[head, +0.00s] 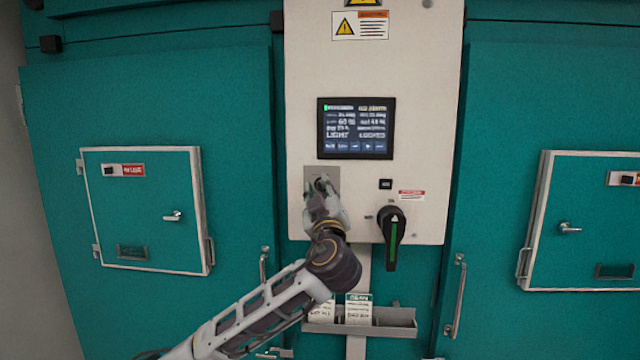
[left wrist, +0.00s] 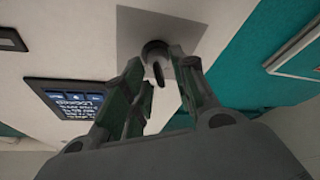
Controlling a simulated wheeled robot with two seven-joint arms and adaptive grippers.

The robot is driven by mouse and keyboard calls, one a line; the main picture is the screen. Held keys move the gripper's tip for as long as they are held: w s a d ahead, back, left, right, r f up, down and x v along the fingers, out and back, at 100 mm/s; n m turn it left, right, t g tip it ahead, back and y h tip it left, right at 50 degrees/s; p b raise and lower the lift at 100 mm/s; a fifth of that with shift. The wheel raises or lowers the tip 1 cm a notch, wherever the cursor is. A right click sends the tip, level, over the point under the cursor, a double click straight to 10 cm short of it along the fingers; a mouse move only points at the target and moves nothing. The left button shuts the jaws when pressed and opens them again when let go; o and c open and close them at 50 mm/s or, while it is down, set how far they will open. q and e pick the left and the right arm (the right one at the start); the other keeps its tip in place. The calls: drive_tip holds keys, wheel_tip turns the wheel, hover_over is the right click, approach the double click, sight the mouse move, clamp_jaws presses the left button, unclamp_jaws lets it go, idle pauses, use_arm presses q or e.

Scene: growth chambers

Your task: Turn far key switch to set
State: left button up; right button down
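The key switch is a grey square plate (head: 309,172) on the white control panel, left of centre below the screen. In the head view my left gripper (head: 322,184) is in front of the plate and hides the key. In the left wrist view the plate (left wrist: 188,35) has a round collar with a dark key (left wrist: 159,73) standing out from it. My left gripper (left wrist: 160,85) is open, with one finger on each side of the key. A gap shows between the fingers; whether either touches the key I cannot tell. My right gripper is not in view.
The panel bears a lit screen (head: 356,128), a small black button (head: 385,184) and a black rotary handle (head: 391,238) with a green stripe. A shallow tray (head: 399,318) with cards is below. Teal doors with small hatches (head: 145,210) flank the panel.

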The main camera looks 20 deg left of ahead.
use_arm(q)
drive_tip(key=shift+x, duration=0.8)
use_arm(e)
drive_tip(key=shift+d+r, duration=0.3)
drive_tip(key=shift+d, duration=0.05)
use_arm(q)
clamp_jaws()
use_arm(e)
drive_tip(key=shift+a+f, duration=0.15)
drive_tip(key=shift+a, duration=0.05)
